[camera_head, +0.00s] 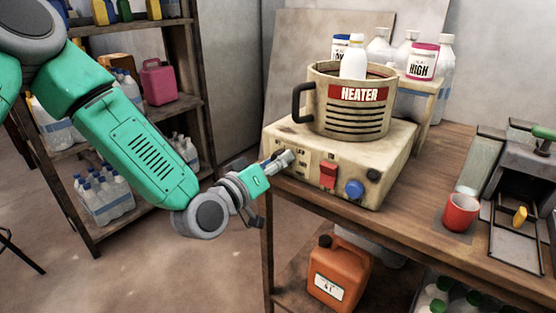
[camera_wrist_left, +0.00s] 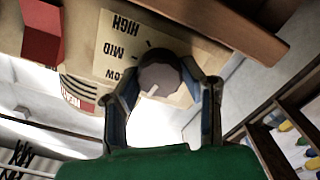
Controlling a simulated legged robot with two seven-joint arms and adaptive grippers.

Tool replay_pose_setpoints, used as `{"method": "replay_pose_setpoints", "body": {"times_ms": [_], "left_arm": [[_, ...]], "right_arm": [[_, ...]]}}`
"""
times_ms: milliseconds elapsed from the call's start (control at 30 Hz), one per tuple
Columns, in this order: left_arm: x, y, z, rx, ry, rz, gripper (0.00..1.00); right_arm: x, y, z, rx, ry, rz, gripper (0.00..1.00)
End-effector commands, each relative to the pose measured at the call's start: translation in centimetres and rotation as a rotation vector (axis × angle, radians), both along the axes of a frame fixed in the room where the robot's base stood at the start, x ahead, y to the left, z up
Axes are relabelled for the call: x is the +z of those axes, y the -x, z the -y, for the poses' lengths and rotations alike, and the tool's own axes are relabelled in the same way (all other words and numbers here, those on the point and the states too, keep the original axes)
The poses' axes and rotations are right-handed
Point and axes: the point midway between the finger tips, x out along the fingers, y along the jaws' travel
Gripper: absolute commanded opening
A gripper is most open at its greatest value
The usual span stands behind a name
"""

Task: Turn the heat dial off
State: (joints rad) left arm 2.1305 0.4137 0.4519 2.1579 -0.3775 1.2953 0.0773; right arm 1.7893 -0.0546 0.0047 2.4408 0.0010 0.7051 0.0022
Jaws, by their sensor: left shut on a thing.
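The heater (camera_head: 345,178) is a worn cream box on the table, with a pot marked HEATER (camera_head: 350,120) on top. My left gripper (camera_head: 283,159) is at the left end of its front panel. In the left wrist view the round grey heat dial (camera_wrist_left: 160,80) sits between the two fingertips, and the gripper is shut on it. Beside it is a label plate (camera_wrist_left: 118,48) reading HIGH, MID and LOW. The dial's pale mark points to the lower left in that view, below LOW. The gripper hides the dial in the head view. My right gripper is not visible.
The panel also bears a red switch (camera_head: 328,175), a blue knob (camera_head: 354,188) and a black knob (camera_head: 374,175). A red cup (camera_head: 460,212) stands on the table at right. White bottles stand behind the pot. An orange canister (camera_head: 338,272) is below. Shelves stand at left.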

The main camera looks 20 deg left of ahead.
Motion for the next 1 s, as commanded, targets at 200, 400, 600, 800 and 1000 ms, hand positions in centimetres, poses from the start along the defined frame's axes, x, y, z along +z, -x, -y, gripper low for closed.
{"method": "replay_pose_setpoints", "body": {"times_ms": [200,400,600,800,1000], "left_arm": [[-0.76,0.26,-0.07,-0.001,0.102,-0.059,0.07],[-0.82,0.26,-0.05,-0.001,0.155,-0.078,0.07],[-0.83,0.25,-0.07,-0.001,0.172,-0.084,0.07],[-0.83,0.23,-0.09,0.0,0.171,-0.085,0.07],[-0.79,0.22,-0.1,0.0,0.171,-0.083,0.56]], "right_arm": [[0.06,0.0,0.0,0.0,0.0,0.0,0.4],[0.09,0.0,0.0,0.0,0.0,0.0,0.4],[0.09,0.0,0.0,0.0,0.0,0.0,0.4],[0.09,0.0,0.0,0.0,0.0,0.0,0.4],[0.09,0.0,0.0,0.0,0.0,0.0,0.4]]}}
